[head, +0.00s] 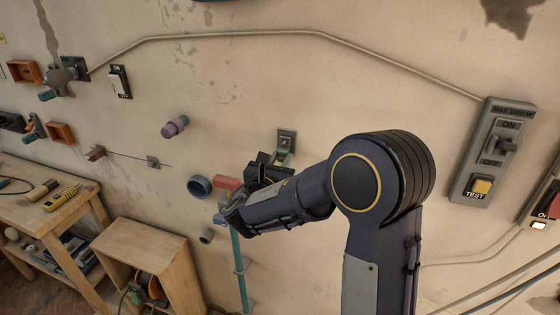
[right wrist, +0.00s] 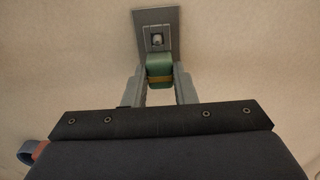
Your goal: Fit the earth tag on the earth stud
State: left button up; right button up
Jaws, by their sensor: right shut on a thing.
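The earth stud (right wrist: 157,39) is a small pale metal stud on a grey wall plate (head: 286,135), and the plate also shows at the top of the right wrist view (right wrist: 172,22). My right gripper (head: 276,162) is just below the plate, its fingers pointing at the wall. It is shut on the earth tag (right wrist: 160,66), a green piece with a yellow band between the two fingers (right wrist: 161,84). A bit of the tag shows green in the head view (head: 283,156). I cannot tell whether the tag's end is around the stud or just in front of it. My left gripper is out of view.
A blue round socket (head: 199,187), a red block (head: 228,182) and a teal pipe (head: 239,265) are left of and below my gripper. A purple peg (head: 175,126) sticks out further left. A switch panel (head: 492,150) is at right.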

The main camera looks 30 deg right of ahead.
jog(key=shift+d, duration=0.1)
jog(key=shift+w+d, duration=0.1)
jog(key=shift+w, duration=0.05)
jog(key=o, duration=1.1)
jog(key=b+v, duration=0.1)
jog(key=v, duration=0.7)
jog(key=shift+b, duration=0.3)
jog(key=shift+d, duration=0.1)
